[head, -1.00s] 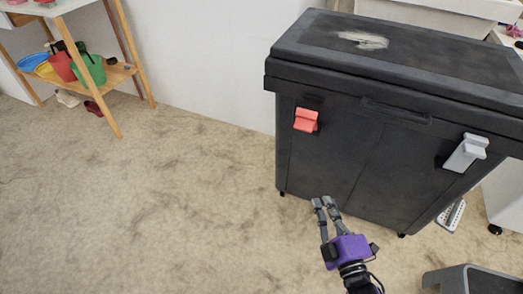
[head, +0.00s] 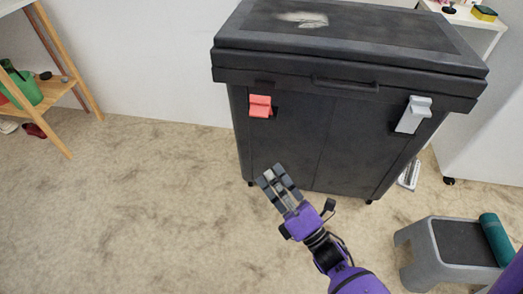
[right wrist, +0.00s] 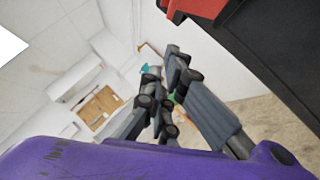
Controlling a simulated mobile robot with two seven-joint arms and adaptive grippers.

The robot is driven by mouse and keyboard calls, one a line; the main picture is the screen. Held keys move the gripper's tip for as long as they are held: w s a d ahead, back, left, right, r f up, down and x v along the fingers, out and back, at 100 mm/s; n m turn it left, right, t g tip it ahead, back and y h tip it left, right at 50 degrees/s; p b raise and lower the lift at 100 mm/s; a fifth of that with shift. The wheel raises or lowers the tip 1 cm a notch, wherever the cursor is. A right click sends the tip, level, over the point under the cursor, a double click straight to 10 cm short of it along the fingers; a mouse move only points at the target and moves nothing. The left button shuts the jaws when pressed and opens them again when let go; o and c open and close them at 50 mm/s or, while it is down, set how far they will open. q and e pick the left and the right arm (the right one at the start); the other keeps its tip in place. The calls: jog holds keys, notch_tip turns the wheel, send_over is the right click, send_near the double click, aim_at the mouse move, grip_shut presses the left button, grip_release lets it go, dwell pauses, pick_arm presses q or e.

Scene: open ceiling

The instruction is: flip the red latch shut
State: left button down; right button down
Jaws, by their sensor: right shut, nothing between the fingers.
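The red latch (head: 260,105) sits on the upper left of the black bin's front, just under the lid edge. A red part, probably this latch, shows at the top of the right wrist view (right wrist: 205,7). The black bin (head: 300,140) has its lid down. A grey latch (head: 414,114) sits on the right of its front. My right gripper (head: 272,176) is below the red latch and apart from it in the head view, its fingers pointing up-left. It is shut and empty; its fingers also show in the right wrist view (right wrist: 165,90). My left gripper is out of view.
A grey step stool (head: 420,250) with a teal roll (head: 495,238) stands at the lower right. A wooden shelf (head: 60,85) with a green pot (head: 24,90) is at the left. The floor left of the bin is clear.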

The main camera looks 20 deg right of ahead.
aim_at(261, 111)
jog(key=w+r+b, duration=0.1)
jog(key=w+r, duration=0.5)
jog(key=w, duration=0.5)
jog(key=shift+a, duration=0.3)
jog(key=shift+r, duration=0.1)
